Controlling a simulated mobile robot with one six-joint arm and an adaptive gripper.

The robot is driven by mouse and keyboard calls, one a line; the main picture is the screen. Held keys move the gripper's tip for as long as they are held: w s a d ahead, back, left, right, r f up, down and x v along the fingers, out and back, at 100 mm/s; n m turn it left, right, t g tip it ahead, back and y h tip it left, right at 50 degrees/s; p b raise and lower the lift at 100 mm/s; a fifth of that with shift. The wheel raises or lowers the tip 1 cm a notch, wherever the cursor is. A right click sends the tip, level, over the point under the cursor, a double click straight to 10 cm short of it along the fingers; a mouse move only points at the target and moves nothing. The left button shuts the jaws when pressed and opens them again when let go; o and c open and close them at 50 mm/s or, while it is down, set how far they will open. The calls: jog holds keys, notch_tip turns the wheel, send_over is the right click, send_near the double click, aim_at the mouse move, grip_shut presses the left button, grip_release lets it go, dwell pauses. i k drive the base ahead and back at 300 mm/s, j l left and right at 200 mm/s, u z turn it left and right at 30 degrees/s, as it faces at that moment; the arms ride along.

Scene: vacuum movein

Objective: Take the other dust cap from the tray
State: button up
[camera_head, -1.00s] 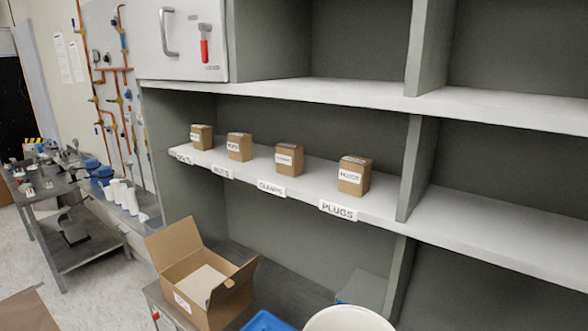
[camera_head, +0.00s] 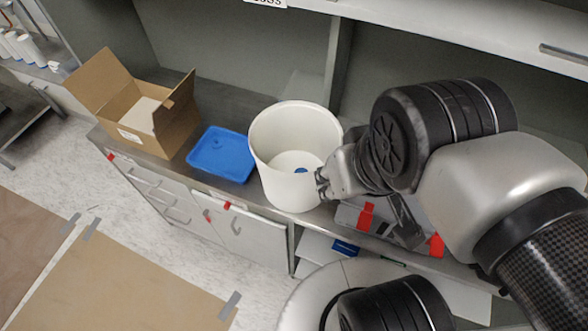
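A blue tray (camera_head: 222,154) lies on the grey counter, left of a white bucket. I can make out no dust cap on it at this size. The white bucket (camera_head: 268,150) stands upright, and a small blue thing (camera_head: 300,170) shows inside on its floor; I cannot tell if it is a dust cap. My gripper (camera_head: 322,184) is at the bucket's right side, close to its wall. Its fingers are small and partly hidden, so I cannot tell whether they are open or hold anything, or whether they touch the bucket.
An open cardboard box (camera_head: 150,115) stands left of the tray. A grey case with red parts (camera_head: 366,215) lies on the counter right of the bucket, partly behind my arm. A shelf and an upright divider (camera_head: 338,65) rise behind. Drawers are below the counter.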

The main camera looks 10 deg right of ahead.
aim_at(216, 142)
jog(key=i+j+u, duration=0.55)
jog(key=u, duration=0.15)
jog(key=i+j+u, duration=0.35)
